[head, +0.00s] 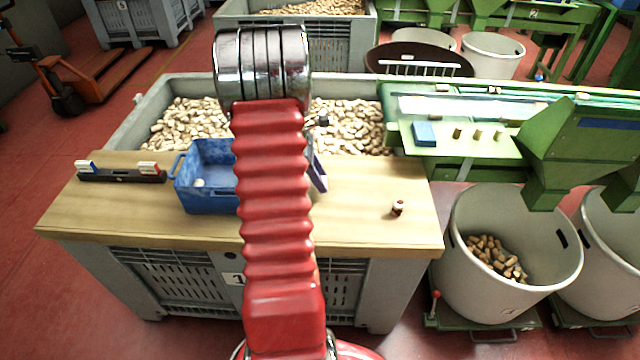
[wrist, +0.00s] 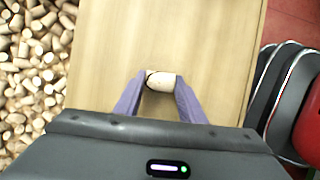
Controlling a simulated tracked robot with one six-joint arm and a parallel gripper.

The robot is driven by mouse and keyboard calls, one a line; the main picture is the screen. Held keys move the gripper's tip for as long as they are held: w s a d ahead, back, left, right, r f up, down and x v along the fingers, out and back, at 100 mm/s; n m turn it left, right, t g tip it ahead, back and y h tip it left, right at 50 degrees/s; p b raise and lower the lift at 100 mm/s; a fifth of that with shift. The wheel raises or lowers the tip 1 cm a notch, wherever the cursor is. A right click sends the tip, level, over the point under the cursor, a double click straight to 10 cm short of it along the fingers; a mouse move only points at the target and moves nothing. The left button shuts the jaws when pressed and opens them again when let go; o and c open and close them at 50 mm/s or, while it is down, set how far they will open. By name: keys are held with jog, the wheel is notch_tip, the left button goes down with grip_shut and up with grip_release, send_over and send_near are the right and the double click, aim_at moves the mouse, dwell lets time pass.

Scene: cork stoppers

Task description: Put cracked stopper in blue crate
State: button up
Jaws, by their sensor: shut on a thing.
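A pale cork stopper (wrist: 160,81) with a dark line near its left end sits crosswise between the purple fingertips of my gripper (wrist: 160,84) in the wrist view. My gripper is shut on it, above the wooden board; the gap to the board cannot be told. In the head view my arm hides the stopper and most of my gripper; only a purple finger (head: 318,176) shows, to the right of the arm. The blue crate (head: 208,201) stands left of my arm on the board, partly hidden by it. A pale stopper (head: 199,183) lies inside the crate.
The wooden board (head: 370,235) spans a grey bin of many corks (head: 190,122). A dark holder with blue and red pieces (head: 120,174) lies at its left. A small brown-and-white item (head: 398,208) stands at its right. Green machinery (head: 450,140) borders the back right.

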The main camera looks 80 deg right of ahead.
notch_tip(320, 180, up, 8)
jog(key=shift+f, duration=0.1)
jog(key=shift+s, duration=0.1)
dwell(0.7)
